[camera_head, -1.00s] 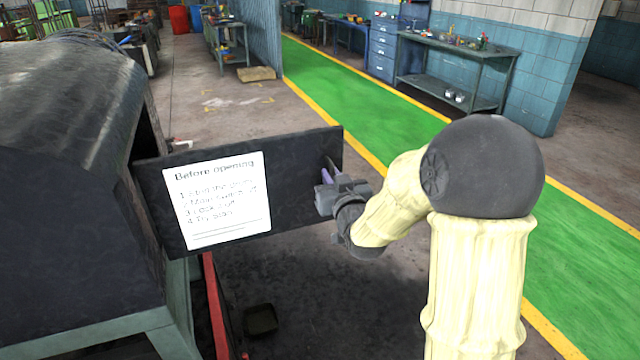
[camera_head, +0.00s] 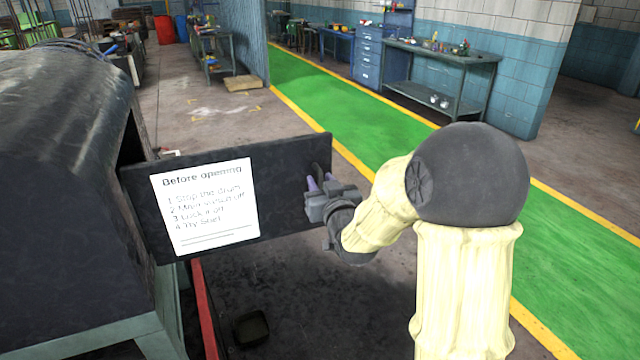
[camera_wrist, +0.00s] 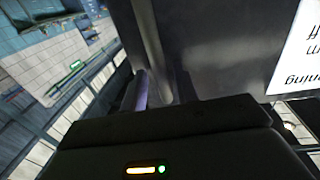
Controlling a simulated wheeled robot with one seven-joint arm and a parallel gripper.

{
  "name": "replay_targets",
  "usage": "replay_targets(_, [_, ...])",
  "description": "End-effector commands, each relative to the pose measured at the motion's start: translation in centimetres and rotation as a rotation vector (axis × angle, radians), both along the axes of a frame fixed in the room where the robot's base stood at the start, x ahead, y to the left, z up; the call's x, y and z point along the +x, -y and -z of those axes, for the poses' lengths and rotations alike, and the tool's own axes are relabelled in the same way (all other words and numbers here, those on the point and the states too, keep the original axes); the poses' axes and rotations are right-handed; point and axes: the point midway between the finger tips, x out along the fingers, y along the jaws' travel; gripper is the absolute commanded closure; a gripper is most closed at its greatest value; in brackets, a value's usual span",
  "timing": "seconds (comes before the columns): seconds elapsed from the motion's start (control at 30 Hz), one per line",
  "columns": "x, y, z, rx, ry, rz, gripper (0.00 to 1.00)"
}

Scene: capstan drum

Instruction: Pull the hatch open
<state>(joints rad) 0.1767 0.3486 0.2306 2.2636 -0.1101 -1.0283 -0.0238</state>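The hatch (camera_head: 283,200) is a dark flat panel with a white "Before opening" sign (camera_head: 204,206). It stands swung out from the side of the dark drum housing (camera_head: 60,170), with a gap along the housing's edge. A dark upright handle (camera_head: 319,171) is near its right end. My gripper (camera_head: 321,184) is at that handle, its lavender fingers around it. In the wrist view the handle bar (camera_wrist: 152,50) runs down between the fingers, with one lavender finger (camera_wrist: 141,90) close against it. The other finger is dark and hard to make out. The sign's edge (camera_wrist: 300,55) shows at right.
A red rail (camera_head: 205,310) and a small dark tray (camera_head: 250,328) are on the floor below the hatch. A green lane (camera_head: 390,130) with yellow edges runs behind my arm. Benches (camera_head: 440,55) stand far back along the wall.

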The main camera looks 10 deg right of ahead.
Motion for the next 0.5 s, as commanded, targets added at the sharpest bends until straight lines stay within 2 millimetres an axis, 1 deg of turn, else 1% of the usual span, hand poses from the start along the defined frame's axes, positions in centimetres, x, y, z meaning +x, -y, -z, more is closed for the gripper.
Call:
replay_targets(0.17, [-0.4, -0.3, 0.0, 0.0, 0.0, -0.006, 0.7])
replay_targets(0.27, [-1.3, -0.3, 0.0, -0.001, 0.001, -0.007, 0.7])
replay_targets(0.37, [-2.7, 0.0, 0.1, -0.002, 0.002, -0.006, 0.7])
replay_targets(0.5, [-5.3, 0.5, 0.1, -0.002, 0.001, -0.004, 0.7])
